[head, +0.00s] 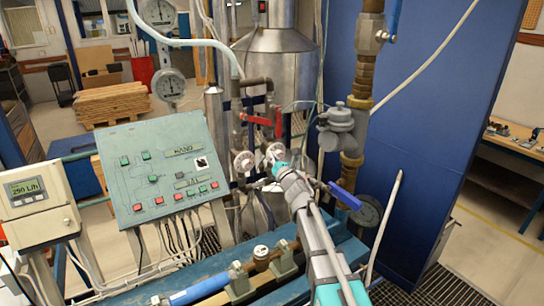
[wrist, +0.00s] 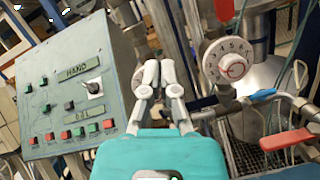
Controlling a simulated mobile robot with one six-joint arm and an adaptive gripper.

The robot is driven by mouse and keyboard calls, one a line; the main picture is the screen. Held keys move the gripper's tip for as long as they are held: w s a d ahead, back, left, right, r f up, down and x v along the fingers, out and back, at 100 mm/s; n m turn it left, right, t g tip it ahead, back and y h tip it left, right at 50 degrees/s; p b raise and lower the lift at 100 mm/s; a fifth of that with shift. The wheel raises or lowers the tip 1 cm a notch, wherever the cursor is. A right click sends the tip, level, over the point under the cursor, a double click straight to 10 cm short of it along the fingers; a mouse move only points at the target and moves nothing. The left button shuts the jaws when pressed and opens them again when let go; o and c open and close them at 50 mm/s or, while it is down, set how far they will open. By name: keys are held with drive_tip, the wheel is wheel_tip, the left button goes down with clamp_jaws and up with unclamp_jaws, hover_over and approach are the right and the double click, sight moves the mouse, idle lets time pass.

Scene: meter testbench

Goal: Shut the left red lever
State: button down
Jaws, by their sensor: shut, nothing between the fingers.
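Two red levers show in the head view, above and behind my gripper. The left red lever (head: 256,120) lies nearly level across its pipe. The right red lever (head: 278,122) stands close beside it and points up and down. My gripper (head: 275,157) is below both levers and apart from them, by the round dials. In the wrist view my gripper (wrist: 159,75) has its fingers together and empty. A red handle (wrist: 224,10) at the top edge and another red handle (wrist: 287,139) at the lower right show there; I cannot tell which lever each is.
A green control panel (head: 165,170) stands left of my gripper. A white numbered dial (wrist: 230,62) is right of the fingers. A blue-handled valve (head: 345,196) and a thick vertical pipe (head: 361,85) are to the right. Pipes and thin hoses crowd the area.

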drive_tip(key=s+d+f+m+g+h+b, duration=0.2)
drive_tip(key=s+d+f+m+g+h, duration=0.3)
drive_tip(key=d+f+m, duration=0.6)
drive_tip(key=s+d+f+m+g+h+b, duration=0.15)
drive_tip(key=s+d+f+m+h, duration=0.4)
drive_tip(key=m, duration=0.75)
drive_tip(key=s+d+f+m+g+b, duration=0.1)
drive_tip(key=s+f+m+g, duration=0.4)
drive_tip(key=s, duration=0.6)
drive_tip(key=s+d+f+m+g+b, duration=0.2)
drive_tip(key=s+f+m+g, duration=0.4)
drive_tip(key=s, duration=0.5)
wheel_tip(320, 180, down, 2)
drive_tip(key=d+m, duration=0.1)
drive_tip(key=m, duration=0.2)
drive_tip(key=shift+s, duration=0.25)
drive_tip(key=shift+d+g+y, duration=0.1)
drive_tip(key=shift+g+y, duration=0.15)
